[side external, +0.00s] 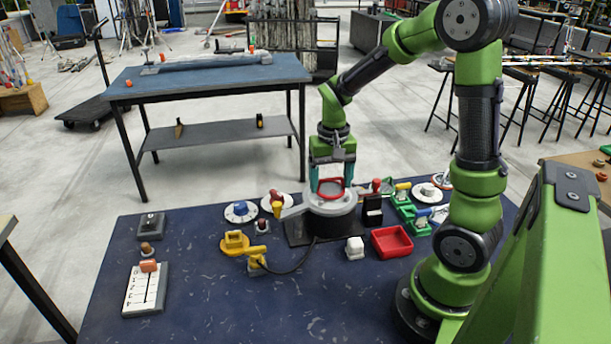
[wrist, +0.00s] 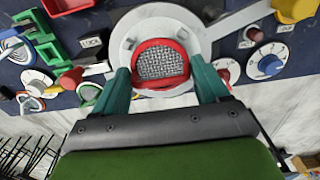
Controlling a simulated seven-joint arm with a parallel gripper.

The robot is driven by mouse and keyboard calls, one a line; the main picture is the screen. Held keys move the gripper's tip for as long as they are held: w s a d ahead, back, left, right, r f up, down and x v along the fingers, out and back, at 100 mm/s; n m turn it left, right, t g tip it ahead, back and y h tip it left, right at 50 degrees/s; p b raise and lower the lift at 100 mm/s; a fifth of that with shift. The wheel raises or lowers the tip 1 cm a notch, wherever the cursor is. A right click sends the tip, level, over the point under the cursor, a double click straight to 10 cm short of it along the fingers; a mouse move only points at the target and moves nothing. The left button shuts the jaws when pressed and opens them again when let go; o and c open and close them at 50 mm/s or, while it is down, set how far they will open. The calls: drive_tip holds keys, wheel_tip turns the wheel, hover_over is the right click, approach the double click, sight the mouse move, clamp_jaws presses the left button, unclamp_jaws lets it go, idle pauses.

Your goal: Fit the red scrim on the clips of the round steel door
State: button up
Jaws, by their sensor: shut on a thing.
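The red scrim (wrist: 160,63) is a red-rimmed disc of grey wire mesh. My gripper (wrist: 163,78) is shut on it, with a teal finger at each side of its rim. The round steel door (wrist: 128,38) is a grey ring behind and around the scrim in the wrist view. In the side view the door (side external: 316,203) tops a dark round body, and the scrim (side external: 331,187) is at its top under my gripper (side external: 330,188). I cannot tell whether the scrim touches the door or the clips.
A red tray (side external: 392,242) and a white block (side external: 355,247) are near the front right. Green fixtures (side external: 413,217) stand right, yellow parts (side external: 236,242) front left, and a dial (side external: 240,211) left. A slotted white plate (side external: 146,290) lies far left. The front middle is clear.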

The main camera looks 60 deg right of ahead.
sight(331, 177)
drive_tip(key=shift+f, duration=0.6)
idle(1.4)
drive_tip(key=o, duration=1.1)
drive_tip(key=shift+r, duration=3.75)
drive_tip(key=shift+w+f, duration=0.1)
drive_tip(key=s+a+r+n+t, duration=0.1)
drive_tip(key=s+a+r+t, duration=0.1)
drive_tip(key=a, duration=0.3)
drive_tip(key=s+a+r+n+t+y, duration=0.1)
drive_tip(key=s+a+r+n+t, duration=0.1)
drive_tip(key=a, duration=0.3)
drive_tip(key=s+a+r+n+t+y, duration=0.1)
drive_tip(key=s+a+r+n+t, duration=0.1)
drive_tip(key=a, duration=0.3)
drive_tip(key=shift+s+a+r+t, duration=0.15)
drive_tip(key=shift+s+r+t, duration=0.35)
drive_tip(key=shift+r+t, duration=0.15)
